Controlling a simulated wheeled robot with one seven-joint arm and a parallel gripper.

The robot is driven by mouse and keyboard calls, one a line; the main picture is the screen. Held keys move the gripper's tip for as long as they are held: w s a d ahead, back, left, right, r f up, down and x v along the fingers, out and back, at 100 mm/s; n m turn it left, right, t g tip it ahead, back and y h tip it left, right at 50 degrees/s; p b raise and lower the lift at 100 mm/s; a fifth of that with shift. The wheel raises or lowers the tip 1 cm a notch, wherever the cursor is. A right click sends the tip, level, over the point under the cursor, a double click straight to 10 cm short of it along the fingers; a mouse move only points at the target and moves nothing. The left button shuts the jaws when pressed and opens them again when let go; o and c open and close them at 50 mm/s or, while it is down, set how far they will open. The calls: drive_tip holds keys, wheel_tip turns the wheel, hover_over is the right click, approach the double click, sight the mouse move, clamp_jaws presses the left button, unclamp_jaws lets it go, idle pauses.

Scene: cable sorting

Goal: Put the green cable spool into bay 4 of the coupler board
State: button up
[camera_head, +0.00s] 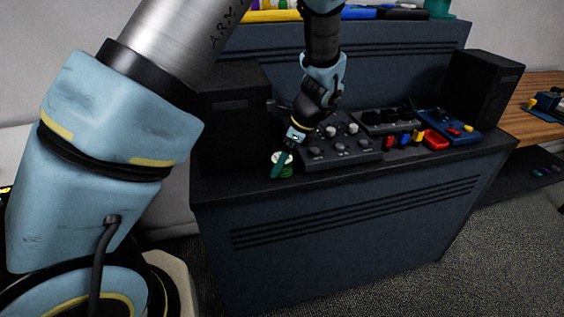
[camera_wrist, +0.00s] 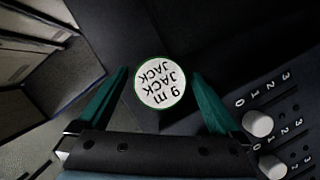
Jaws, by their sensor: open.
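The green cable spool (camera_head: 290,170) stands on the console top near its front left edge, partly hidden by my gripper finger. In the wrist view its round white label (camera_wrist: 160,84) with a green rim reads "JACK" upside down. My gripper (camera_wrist: 160,76) is open, with one green finger on each side of the spool. A gap shows between the spool and each finger in the wrist view. In the head view my gripper (camera_head: 281,163) points down at the spool. I cannot tell which unit is the coupler board; no bay number for it is readable.
A dark knob panel (camera_head: 345,152) sits close right of the spool; its knobs (camera_wrist: 258,123) show in the wrist view. Coloured plugs (camera_head: 403,138) and a blue board (camera_head: 447,126) lie farther right. Black boxes (camera_head: 233,120) and (camera_head: 482,88) flank the console top.

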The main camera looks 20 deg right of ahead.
drive_tip(key=shift+r, duration=0.1)
drive_tip(key=c, duration=1.6)
